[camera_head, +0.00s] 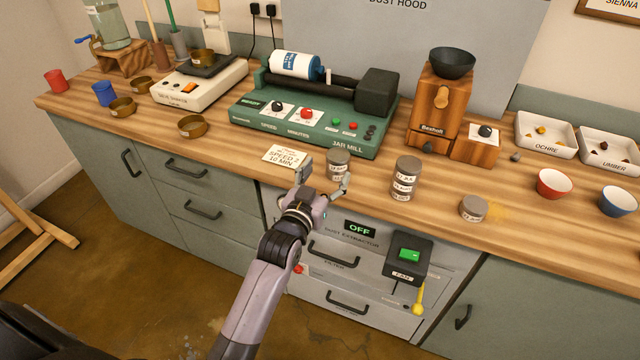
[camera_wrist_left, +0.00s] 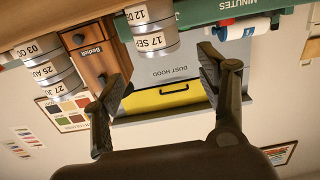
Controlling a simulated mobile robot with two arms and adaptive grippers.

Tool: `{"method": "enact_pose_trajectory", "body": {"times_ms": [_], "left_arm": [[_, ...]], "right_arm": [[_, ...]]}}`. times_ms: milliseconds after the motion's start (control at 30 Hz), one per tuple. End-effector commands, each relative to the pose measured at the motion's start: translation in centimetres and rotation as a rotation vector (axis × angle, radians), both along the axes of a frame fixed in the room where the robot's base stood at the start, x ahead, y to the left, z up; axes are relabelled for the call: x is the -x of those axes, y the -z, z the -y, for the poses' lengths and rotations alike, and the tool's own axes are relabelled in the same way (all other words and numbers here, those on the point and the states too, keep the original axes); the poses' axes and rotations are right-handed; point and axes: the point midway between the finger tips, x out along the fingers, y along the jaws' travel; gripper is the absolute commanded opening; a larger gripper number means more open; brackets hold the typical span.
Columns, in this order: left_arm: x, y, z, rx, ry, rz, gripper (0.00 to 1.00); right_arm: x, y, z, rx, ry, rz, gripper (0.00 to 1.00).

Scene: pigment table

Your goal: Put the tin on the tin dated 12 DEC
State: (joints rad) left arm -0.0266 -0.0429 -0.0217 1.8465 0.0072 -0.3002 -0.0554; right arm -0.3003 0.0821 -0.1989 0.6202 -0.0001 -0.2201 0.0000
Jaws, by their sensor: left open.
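A grey tin labelled 17 SE… (camera_wrist_left: 150,40) rests on a tin labelled 12 DE… (camera_wrist_left: 146,14), which is cut off by the frame edge in the upside-down left wrist view. In the head view this short stack (camera_head: 339,158) stands upright on the bench in front of the jar mill. A lone tin (camera_head: 473,208) lies farther right; its label is unreadable. My left gripper (camera_head: 324,178) is open and empty, its fingers near the short stack but apart from the upper tin. Its fingers (camera_wrist_left: 163,72) also show in the wrist view. My right gripper is not seen.
A stack of several tins (camera_head: 406,178) stands right of the short stack, and reads 27 JU…, 25 AU… and 03 OC… in the wrist view. A card (camera_head: 285,156) lies left of the gripper. The jar mill (camera_head: 310,123) is behind.

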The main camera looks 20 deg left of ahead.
Motion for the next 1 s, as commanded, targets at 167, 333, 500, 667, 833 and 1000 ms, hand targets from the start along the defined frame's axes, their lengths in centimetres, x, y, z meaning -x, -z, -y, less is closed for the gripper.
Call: {"method": "enact_pose_trajectory", "body": {"times_ms": [167, 333, 500, 667, 833, 1000], "left_arm": [[2.6, 0.0, -0.1, -0.001, 0.0, -0.001, 0.67], [3.4, -0.2, -0.1, -0.001, 0.0, -0.001, 0.67], [3.5, -0.2, -0.1, 0.0, 0.0, 0.0, 0.67], [3.5, 3.2, 0.3, -0.004, 0.01, -0.063, 0.67], [5.8, 16.4, 1.6, -0.022, 0.046, -0.305, 0.67], [13.5, 32.0, 2.2, -0.053, 0.086, -0.616, 0.67]], "right_arm": [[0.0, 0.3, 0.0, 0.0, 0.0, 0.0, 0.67], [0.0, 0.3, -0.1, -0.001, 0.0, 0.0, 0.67], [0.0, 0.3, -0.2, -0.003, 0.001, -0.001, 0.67], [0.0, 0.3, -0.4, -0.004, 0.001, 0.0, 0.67], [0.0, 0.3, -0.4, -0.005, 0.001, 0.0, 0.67], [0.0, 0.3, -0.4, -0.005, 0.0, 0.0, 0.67]]}}
